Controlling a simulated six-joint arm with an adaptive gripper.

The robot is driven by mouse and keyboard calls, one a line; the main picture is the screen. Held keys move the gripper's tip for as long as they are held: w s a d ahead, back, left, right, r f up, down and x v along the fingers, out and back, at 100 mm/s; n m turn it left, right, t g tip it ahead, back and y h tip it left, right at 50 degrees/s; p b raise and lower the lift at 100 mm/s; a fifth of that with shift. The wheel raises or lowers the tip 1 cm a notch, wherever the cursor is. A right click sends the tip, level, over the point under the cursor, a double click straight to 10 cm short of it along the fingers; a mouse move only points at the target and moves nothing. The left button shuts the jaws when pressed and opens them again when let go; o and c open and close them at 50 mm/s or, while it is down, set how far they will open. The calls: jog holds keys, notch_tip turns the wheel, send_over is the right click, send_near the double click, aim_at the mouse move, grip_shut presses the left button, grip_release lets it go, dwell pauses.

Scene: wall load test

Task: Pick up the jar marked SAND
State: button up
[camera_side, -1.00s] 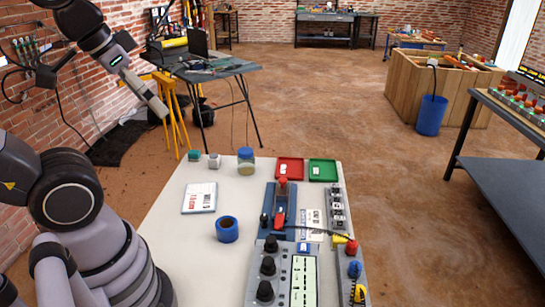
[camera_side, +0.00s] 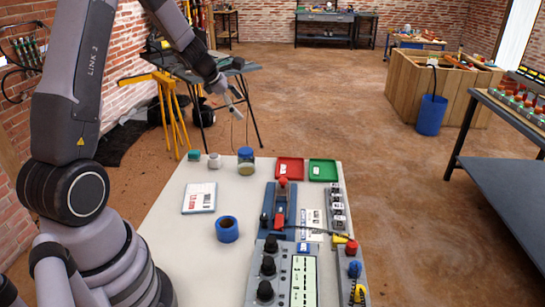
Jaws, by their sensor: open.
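A clear jar with a blue lid (camera_side: 246,160) stands upright at the back of the white table (camera_side: 175,240). It holds something sand-coloured in its lower part. No marking on it can be read from here. My gripper (camera_side: 238,107) is open and empty, in the air above and beyond the back edge of the table. In the picture it is above the jar and slightly to its left, clear of it.
Left of the jar are a small white cup (camera_side: 214,160) and a teal item (camera_side: 194,155). Right of it are a red tray (camera_side: 289,168) and a green tray (camera_side: 323,170). A blue ring-shaped holder (camera_side: 227,229) and a white booklet (camera_side: 199,198) lie nearer.

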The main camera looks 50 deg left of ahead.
aim_at(245, 150)
jog(key=a+f+n+y, duration=0.1)
jog(key=a+f+n, duration=0.7)
jog(key=a+f, duration=0.15)
jog(key=x, duration=0.7)
jog(key=shift+s+d+f, duration=0.15)
jog(key=shift+d+f, duration=0.05)
jog(key=shift+f, duration=0.35)
jog(key=shift+x, duration=3.05)
jog(key=shift+a, duration=0.1)
jog(key=shift+c, duration=0.4)
jog(key=c, duration=1.3)
jog(key=shift+r, duration=0.2)
